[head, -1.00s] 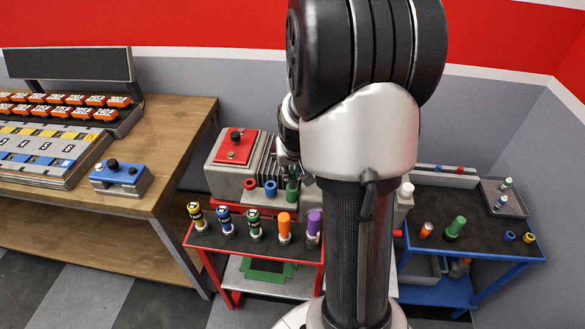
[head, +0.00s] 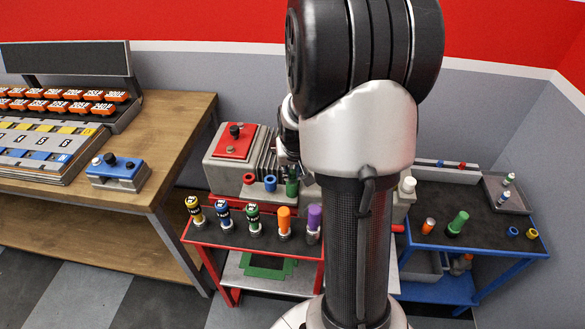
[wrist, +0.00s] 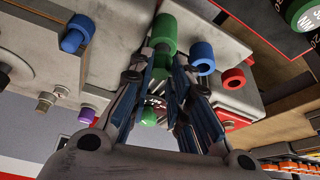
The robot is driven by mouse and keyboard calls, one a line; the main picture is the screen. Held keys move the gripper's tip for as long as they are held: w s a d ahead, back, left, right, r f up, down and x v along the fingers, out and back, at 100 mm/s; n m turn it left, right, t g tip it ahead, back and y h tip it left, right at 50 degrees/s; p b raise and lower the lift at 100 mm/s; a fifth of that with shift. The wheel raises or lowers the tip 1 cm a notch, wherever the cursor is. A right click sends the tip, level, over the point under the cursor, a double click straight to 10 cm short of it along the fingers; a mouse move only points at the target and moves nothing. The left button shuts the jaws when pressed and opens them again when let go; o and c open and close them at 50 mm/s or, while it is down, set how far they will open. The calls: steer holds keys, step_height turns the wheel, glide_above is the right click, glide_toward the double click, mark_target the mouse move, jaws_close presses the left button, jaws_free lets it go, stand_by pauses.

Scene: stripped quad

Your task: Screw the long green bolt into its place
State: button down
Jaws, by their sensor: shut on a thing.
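A long green bolt (wrist: 163,32) shows at the top middle of the wrist view, its green head cylindrical. My gripper (wrist: 162,68) is shut on it, with both fingertips at its near end. In the head view the green bolt (head: 292,187) stands at the right end of a row on the grey machine block (head: 222,178), beside a blue ring-shaped head (head: 270,183) and a red one (head: 249,179). My arm hides most of my gripper there. I cannot tell how deep the bolt sits.
The red cart (head: 200,236) carries several upright coloured tools in front of the block. A blue cart (head: 490,245) at right holds another green piece (head: 457,222), an orange one and small rings. A wooden bench (head: 170,130) stands at left.

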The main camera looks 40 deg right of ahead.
steer(key=shift+f+b, duration=0.65)
steer(key=shift+f, duration=0.25)
steer(key=c, duration=1.4)
jaws_free()
steer(key=shift+r, duration=0.1)
steer(key=v, duration=1.2)
steer(key=shift+d, duration=0.1)
